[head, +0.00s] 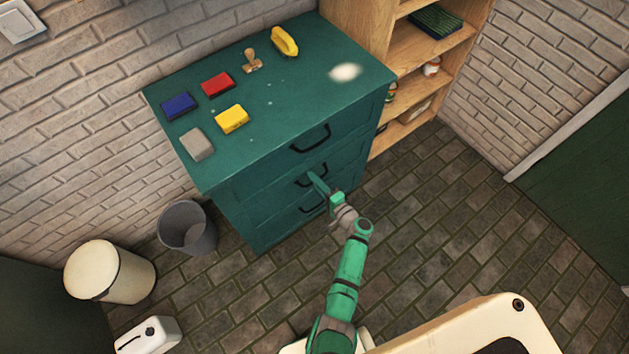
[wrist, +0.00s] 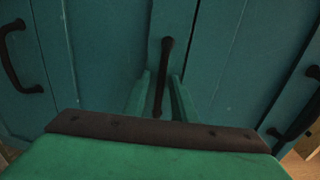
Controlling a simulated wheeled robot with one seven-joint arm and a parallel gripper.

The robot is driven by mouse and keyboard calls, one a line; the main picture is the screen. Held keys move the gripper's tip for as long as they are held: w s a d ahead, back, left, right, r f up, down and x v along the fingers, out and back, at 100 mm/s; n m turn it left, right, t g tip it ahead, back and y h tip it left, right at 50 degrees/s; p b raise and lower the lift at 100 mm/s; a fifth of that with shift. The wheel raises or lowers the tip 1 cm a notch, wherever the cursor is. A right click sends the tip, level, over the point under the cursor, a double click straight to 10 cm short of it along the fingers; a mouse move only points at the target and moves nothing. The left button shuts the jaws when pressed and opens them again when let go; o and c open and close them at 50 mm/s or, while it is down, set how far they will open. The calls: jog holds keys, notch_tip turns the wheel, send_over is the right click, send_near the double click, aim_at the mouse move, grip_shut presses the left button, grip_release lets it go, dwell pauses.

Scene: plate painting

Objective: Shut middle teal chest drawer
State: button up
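The teal chest (head: 265,106) stands against the brick wall with its drawer fronts facing me. The middle drawer's dark handle (head: 311,175) is at my gripper. The drawer looks near flush with its neighbours; any small gap is too fine to tell. My green gripper (head: 317,184) reaches the middle drawer front. In the wrist view, its two fingers (wrist: 158,96) are apart, one on each side of the middle handle (wrist: 165,60). Contact with the handle or front is unclear. The upper handle (head: 310,139) and lower handle (head: 314,204) are clear of the gripper.
Colored blocks, a stamp (head: 252,61) and a yellow-handled tool (head: 285,42) lie on the chest top. A wooden shelf (head: 408,45) adjoins at right. A grey bin (head: 187,228) and a cream bin (head: 110,271) stand at left. The tiled floor (head: 450,215) at right is clear.

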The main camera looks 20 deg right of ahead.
jog(key=v, duration=1)
jog(key=shift+s, duration=0.4)
jog(key=shift+d+f, duration=0.1)
jog(key=shift+d, duration=0.05)
jog(key=s+a+f+n+g+h, duration=0.1)
jog(key=s+a+f+n+g, duration=0.1)
jog(key=s+a+f+g, duration=0.3)
jog(key=s+a+f+n+g+h, duration=0.1)
jog(key=s+a+f, duration=0.3)
jog(key=s+a, duration=0.4)
jog(key=s+a+r+n+h, duration=0.35)
jog(key=s+r, duration=0.25)
jog(key=s, duration=0.2)
jog(key=s+a+r+n+t, duration=0.1)
jog(key=s+a+r+n, duration=0.1)
jog(key=r, duration=0.8)
jog(key=s+a+r+n+t+y, duration=0.1)
jog(key=s+a+r+n+t, duration=0.1)
jog(key=r, duration=0.8)
jog(key=s+a+r+n+t, duration=0.2)
jog(key=r+n, duration=0.2)
jog(key=r, duration=0.5)
jog(key=shift+s+r, duration=0.2)
jog(key=shift+r, duration=0.2)
